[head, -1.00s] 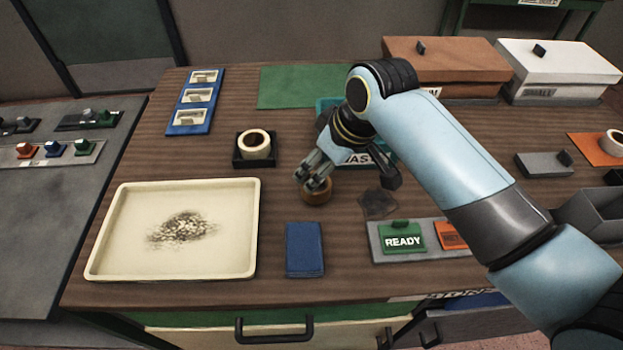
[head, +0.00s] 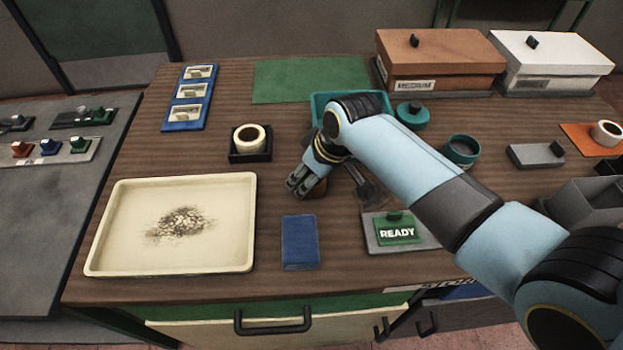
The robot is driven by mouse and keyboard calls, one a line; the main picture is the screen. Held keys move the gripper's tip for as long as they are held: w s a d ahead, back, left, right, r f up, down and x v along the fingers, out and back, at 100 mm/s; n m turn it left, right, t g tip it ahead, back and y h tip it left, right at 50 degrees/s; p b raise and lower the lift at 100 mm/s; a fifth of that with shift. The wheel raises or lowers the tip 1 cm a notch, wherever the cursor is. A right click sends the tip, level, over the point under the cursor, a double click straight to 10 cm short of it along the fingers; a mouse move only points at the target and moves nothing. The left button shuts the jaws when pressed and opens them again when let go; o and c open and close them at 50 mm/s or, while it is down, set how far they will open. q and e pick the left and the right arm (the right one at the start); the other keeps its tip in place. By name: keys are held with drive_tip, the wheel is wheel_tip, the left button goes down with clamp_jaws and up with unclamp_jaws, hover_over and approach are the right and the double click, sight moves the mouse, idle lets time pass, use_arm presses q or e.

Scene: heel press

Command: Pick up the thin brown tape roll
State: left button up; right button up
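The thin brown tape roll (head: 320,191) lies on the wooden bench near its middle. Only a small brown edge of it shows, because my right gripper (head: 304,188) covers the rest. The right gripper points down at the roll, with its fingers low over or against the roll's left side. I cannot tell whether the fingers close on the roll or only stand beside it. My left gripper is not in view.
A cream tray (head: 100,228) with dark grit stands at the left, a blue block (head: 300,243) in front. A black holder with a cream roll (head: 249,138) sits behind left. A green READY sign (head: 397,231) and a teal bin (head: 325,101) flank my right arm.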

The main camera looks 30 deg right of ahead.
drive_tip(key=c, duration=0.6)
